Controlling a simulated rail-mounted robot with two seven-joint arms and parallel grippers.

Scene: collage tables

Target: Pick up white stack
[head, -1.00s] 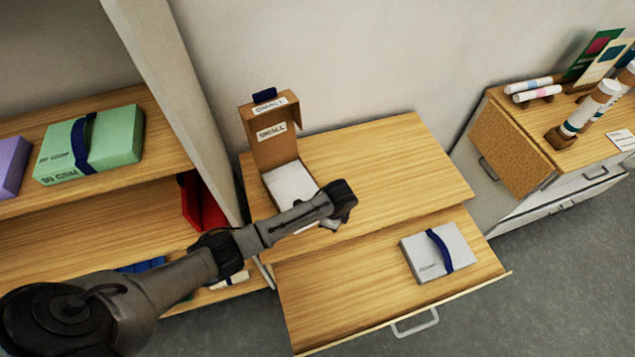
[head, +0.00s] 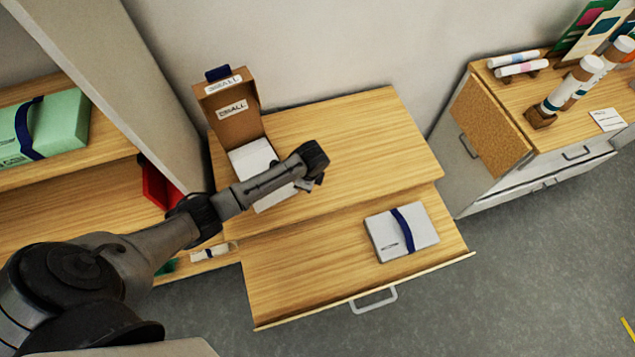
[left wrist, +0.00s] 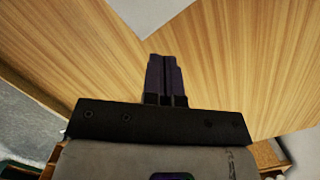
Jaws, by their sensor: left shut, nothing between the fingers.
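A white stack (head: 424,229) with a dark blue band around it lies flat in the open drawer (head: 300,285), in the right half of the drawer in the head view. My left gripper (head: 314,184) is above the wooden tabletop, to the left of and farther back than the stack, apart from it. In the left wrist view its two dark fingers (left wrist: 165,76) are shut together with nothing between them, over bare wood. The white stack is not recognisable in the left wrist view. My right gripper is in neither view.
An open cardboard box (head: 233,112) with white contents stands at the tabletop's back left, partly behind my left arm. A shelf with a green banded stack (head: 65,120) is at left. A cabinet (head: 490,125) with tubes stands at right. The tabletop's right half is clear.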

